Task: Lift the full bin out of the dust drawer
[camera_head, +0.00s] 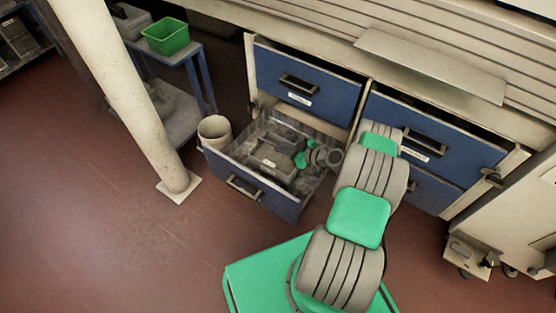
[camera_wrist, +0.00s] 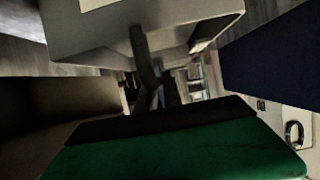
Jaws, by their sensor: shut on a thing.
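The dust drawer (camera_head: 240,178) is pulled open below a blue closed drawer. The grey bin (camera_head: 268,163) sits inside it, below the drawer's rim as far as I can tell. My gripper (camera_head: 298,163) reaches into the drawer from the right and is shut on the bin at its right part. The exact grip is too small to make out. In the wrist view the bin (camera_wrist: 85,40) fills the top, close up, with a dark bar in front of it. The bin's contents cannot be made out.
A beige round container (camera_head: 214,132) stands at the drawer's left corner. A pale post (camera_head: 130,95) rises left of the drawer. A blue-framed table (camera_head: 182,52) with a green bin (camera_head: 166,37) stands behind. Blue drawers (camera_head: 430,135) lie to the right. The floor at left is clear.

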